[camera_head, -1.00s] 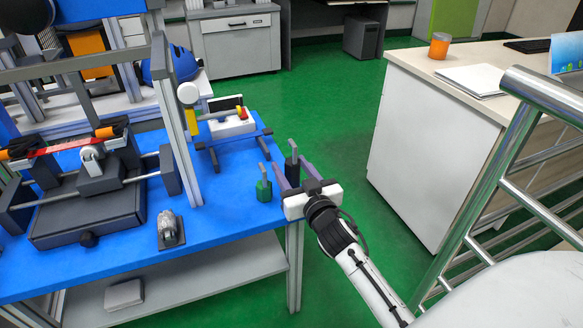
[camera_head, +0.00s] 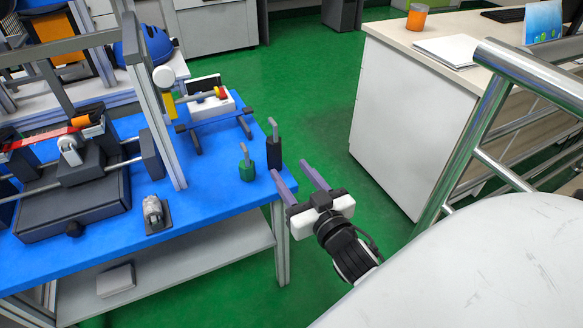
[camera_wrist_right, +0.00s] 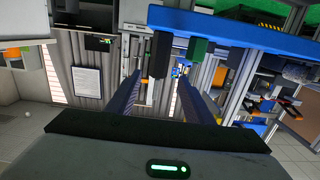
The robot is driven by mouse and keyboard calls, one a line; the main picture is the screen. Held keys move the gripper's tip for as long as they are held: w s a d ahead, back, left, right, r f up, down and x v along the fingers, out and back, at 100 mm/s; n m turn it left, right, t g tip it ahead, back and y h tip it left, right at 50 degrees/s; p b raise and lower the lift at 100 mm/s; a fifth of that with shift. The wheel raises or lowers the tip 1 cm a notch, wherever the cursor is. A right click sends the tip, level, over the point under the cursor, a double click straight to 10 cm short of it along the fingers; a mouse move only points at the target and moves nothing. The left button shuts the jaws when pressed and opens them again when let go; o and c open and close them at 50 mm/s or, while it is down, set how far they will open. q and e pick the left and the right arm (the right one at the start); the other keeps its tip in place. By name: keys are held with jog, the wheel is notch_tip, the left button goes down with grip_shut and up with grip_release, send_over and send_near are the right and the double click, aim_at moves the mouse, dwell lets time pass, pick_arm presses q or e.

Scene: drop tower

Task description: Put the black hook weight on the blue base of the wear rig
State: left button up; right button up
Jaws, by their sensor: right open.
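The black hook weight (camera_head: 273,154) stands upright near the right edge of the blue table, its hook upward. A green hook weight (camera_head: 246,170) stands just left of it. My right gripper (camera_head: 289,172) is open and empty, off the table's right edge, its fingers pointing toward the black weight but apart from it. In the right wrist view, which looks upside down, the black weight (camera_wrist_right: 159,62) shows beyond and between the fingers. A small rig (camera_head: 208,108) with a white box, red knob and dark blue bar base stands behind the weights. My left gripper is not in view.
The blue table (camera_head: 205,205) is clear in front of the weights. A grey upright post (camera_head: 155,110) stands left of the small rig. A dark-based machine (camera_head: 75,205) fills the table's left. A metal railing (camera_head: 465,150) is at right.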

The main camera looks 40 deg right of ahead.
jog(key=s+a+f+n+g+y, duration=0.4)
jog(key=s+a+f+g+y, duration=0.3)
jog(key=s+a+f, duration=0.9)
jog(key=shift+s+a+f+n+g, duration=0.15)
jog(key=shift+a+f+n+g, duration=0.25)
jog(key=shift+a, duration=0.8)
jog(key=shift+f, duration=0.1)
